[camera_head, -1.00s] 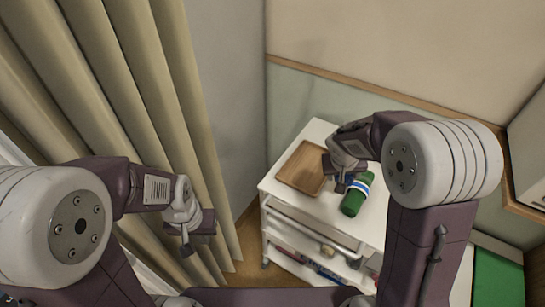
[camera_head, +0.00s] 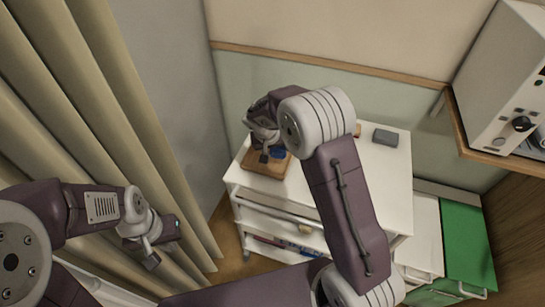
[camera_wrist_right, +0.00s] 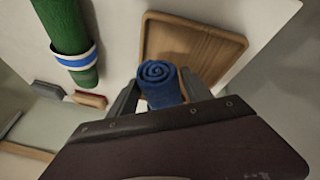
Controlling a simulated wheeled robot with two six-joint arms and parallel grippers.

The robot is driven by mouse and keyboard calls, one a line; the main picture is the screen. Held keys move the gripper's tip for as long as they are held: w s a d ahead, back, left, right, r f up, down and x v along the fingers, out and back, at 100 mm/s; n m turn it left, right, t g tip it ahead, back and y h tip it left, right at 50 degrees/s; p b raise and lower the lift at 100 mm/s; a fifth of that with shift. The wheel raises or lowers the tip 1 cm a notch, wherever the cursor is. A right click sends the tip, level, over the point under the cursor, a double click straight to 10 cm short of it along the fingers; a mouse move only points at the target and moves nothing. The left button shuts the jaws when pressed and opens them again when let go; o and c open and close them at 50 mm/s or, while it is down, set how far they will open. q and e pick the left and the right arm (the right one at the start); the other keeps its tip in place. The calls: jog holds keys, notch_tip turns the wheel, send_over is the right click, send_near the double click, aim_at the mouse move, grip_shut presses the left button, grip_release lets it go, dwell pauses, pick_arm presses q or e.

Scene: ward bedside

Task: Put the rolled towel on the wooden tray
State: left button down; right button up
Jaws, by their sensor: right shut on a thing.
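The rolled towel, a blue spiral roll, is held between the fingers of my right gripper (camera_wrist_right: 155,95) in the right wrist view, where its coiled end (camera_wrist_right: 158,72) faces the camera.
A green cylinder with a white and blue band (camera_wrist_right: 62,22) is left of the towel in the wrist view. A grey box (camera_head: 385,137) and a small reddish-brown item (camera_head: 357,131) sit on the white cart (camera_head: 393,168). A wall shelf with equipment (camera_head: 505,85) is at right.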

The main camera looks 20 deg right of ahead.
jog(key=shift+a+f, duration=0.4)
jog(key=shift+a, duration=0.3)
jog(key=shift+w+f, duration=0.1)
jog(key=shift+f, duration=1.9)
jog(key=shift+f, duration=0.15)
jog(key=o, duration=1.4)
jog(key=shift+o, duration=0.2)
